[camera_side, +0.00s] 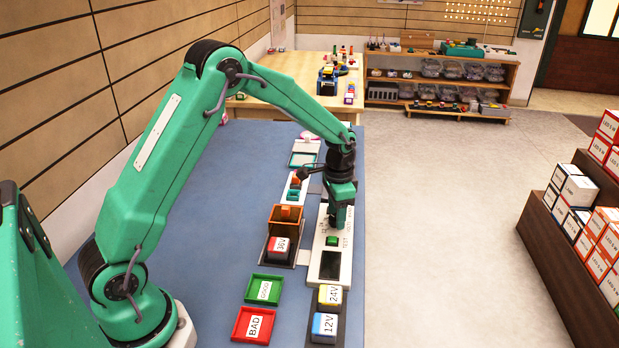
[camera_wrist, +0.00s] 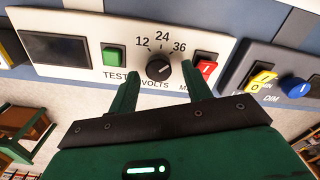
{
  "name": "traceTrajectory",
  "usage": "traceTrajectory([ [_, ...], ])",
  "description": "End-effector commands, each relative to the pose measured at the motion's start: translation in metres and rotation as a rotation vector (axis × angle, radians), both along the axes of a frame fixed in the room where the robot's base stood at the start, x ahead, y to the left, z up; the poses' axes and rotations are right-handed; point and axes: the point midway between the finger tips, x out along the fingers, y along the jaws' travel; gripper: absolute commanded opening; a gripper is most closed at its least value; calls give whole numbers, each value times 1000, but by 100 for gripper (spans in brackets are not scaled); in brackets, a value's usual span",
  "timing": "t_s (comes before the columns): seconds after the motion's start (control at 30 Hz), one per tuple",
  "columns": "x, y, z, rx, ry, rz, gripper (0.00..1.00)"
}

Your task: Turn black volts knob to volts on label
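The black volts knob (camera_wrist: 158,68) is on a white panel, with 12, 24 and 36 printed around it and VOLTS below. Its pale pointer mark is small; it seems to lean toward the 36 side, but I cannot be sure. My gripper (camera_wrist: 161,70) is open, one fingertip on each side of the knob, with visible gaps. In the side view my gripper (camera_side: 337,224) points down at the tester panel (camera_side: 346,262) and hides the knob. A red and white block labelled 36V (camera_side: 279,246) sits in front of an open brown box (camera_side: 285,215).
A green TEST button (camera_wrist: 113,56) and dark display (camera_wrist: 52,48) are left of the knob, a red switch (camera_wrist: 205,70) right. Blocks labelled 24V (camera_side: 330,295) and 12V (camera_side: 324,327) stand nearby. GOOD (camera_side: 264,289) and BAD (camera_side: 252,325) trays lie on the blue table.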

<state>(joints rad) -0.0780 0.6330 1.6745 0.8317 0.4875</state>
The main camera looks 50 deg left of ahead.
Motion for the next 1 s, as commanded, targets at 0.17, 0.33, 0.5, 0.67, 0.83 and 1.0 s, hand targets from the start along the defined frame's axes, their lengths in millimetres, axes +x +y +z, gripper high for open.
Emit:
traceTrajectory([
  [0.17,0,0,-1,-1,1,1,49],
  [0.33,0,0,1,-1,1,1,49],
  [0.5,0,0,11,0,-1,1,49],
  [0.67,0,0,29,0,-1,1,49],
  [0.83,0,0,52,0,-2,1,49],
  [1.0,0,0,69,0,0,1,49],
])
